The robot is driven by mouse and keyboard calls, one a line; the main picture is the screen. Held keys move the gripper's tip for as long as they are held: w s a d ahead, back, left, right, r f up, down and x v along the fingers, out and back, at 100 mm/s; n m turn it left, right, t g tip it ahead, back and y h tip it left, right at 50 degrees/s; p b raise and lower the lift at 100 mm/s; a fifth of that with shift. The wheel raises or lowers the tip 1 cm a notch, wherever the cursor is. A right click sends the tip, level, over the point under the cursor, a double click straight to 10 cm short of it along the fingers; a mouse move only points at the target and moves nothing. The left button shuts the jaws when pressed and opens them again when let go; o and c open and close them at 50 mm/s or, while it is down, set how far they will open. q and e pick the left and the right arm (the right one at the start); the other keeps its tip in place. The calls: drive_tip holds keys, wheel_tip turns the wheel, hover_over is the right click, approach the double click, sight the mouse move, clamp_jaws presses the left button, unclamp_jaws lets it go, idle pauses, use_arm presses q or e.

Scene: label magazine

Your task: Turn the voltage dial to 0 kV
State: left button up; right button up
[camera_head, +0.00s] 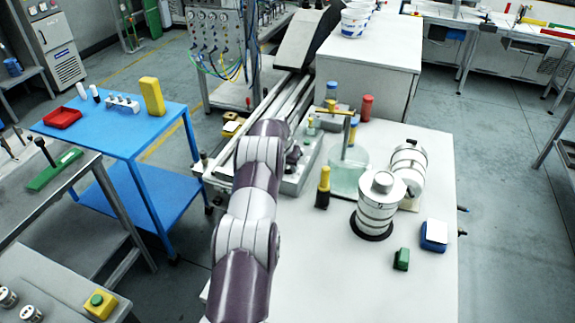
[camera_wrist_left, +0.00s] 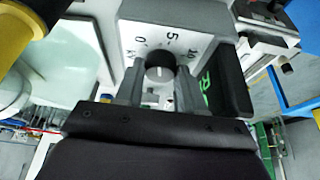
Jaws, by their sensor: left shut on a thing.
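In the head view my left gripper (camera_head: 293,157) is at the grey unit and hides the dial. My right gripper is not in view.
On the white table (camera_head: 300,270) stand a yellow-topped black bottle (camera_head: 323,187), a glass vessel (camera_head: 348,175), ribbed white-and-metal cylinders (camera_head: 380,205), a green block (camera_head: 402,259) and a blue box (camera_head: 433,236). A blue cart (camera_head: 150,127) is at left. The table front is clear.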

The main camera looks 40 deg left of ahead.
use_arm(q)
drive_tip(key=n+b, duration=0.1)
drive_tip(key=n, duration=0.1)
drive_tip(key=n+y+b, duration=0.1)
drive_tip(key=n+b, duration=0.1)
drive_tip(key=shift+w+d+f+n+g+y, duration=0.1)
drive_tip(key=shift+d+f+n+g+y, duration=0.05)
drive_tip(key=shift+n+g+y, duration=0.2)
drive_tip(key=shift+n+g+y+b, duration=0.3)
drive_tip(key=shift+n+b, duration=0.5)
drive_tip(key=shift+n, duration=0.45)
drive_tip(key=o, duration=1)
drive_tip(key=shift+b+v, duration=1.2)
drive_tip(key=shift+v, duration=5.3)
